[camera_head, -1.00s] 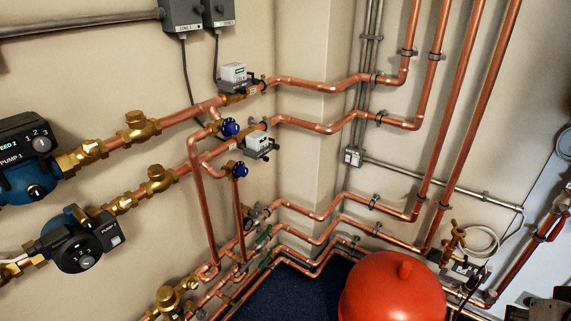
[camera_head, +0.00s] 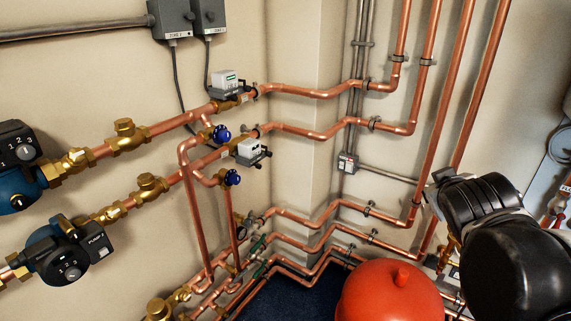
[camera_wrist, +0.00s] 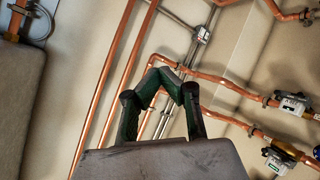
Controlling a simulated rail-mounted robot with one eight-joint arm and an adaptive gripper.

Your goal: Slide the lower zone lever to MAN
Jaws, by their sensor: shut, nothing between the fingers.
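The lower zone valve (camera_head: 248,150) is a pale box with a dark base on the lower of two copper pipes on the left wall. A small dark lever (camera_head: 267,154) shows at its right side; its exact setting is too small to read. In the wrist view, which looks turned over, the same valve (camera_wrist: 293,104) appears at the right edge. The upper zone valve (camera_head: 227,82) sits above it and also shows in the wrist view (camera_wrist: 277,157). My gripper (camera_wrist: 167,76) is shut and empty, in front of the pipes and well apart from the valves.
Blue-handled valves (camera_head: 222,133) sit close below the zone valves. Pumps (camera_head: 70,255) are at left. Copper risers (camera_head: 440,110) and a junction box (camera_head: 347,163) line the back wall. A red tank (camera_head: 390,290) stands below. The space before the corner looks open.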

